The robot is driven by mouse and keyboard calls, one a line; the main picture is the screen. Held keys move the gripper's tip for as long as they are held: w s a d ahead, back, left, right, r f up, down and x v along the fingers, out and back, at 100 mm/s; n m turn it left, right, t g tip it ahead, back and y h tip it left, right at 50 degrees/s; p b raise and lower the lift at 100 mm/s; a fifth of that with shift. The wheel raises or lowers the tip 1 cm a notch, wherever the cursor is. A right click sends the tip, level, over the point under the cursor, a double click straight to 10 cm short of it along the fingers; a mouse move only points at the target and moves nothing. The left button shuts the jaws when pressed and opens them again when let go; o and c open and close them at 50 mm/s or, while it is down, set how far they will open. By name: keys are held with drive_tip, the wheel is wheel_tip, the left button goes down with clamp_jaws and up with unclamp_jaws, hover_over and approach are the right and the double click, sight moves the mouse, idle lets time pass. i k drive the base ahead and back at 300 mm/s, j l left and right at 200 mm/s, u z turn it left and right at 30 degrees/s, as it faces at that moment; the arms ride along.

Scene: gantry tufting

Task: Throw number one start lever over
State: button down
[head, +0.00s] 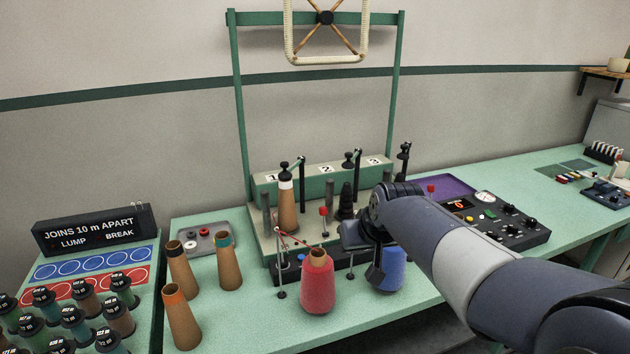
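The green machine frame (238,110) carries white plates 1 (272,177), 2 (326,169) and 3 (375,161). A short lever with a red knob (323,212) stands upright to the right of the cone under plate 1; it appears to be the number one start lever. Another red knob (431,189) shows near position 3. Any lever between them is hidden by my arm. My gripper (374,262) points down to the right of the first lever, apart from it in the picture, above or in front of the blue yarn package (391,272). Its fingers overlap, so their opening is unclear.
A red yarn package (317,285) stands in front of the lever, with yarn running to a guide post (281,262). Brown cones (181,320) stand left. A control panel (496,220) lies right. A tan cone (287,210) sits at position 1. Green bench shows at front.

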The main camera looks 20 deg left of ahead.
sight(323, 211)
drive_tip(key=i+j, duration=0.65)
drive_tip(key=i+z, duration=0.05)
drive_tip(key=i, duration=0.05)
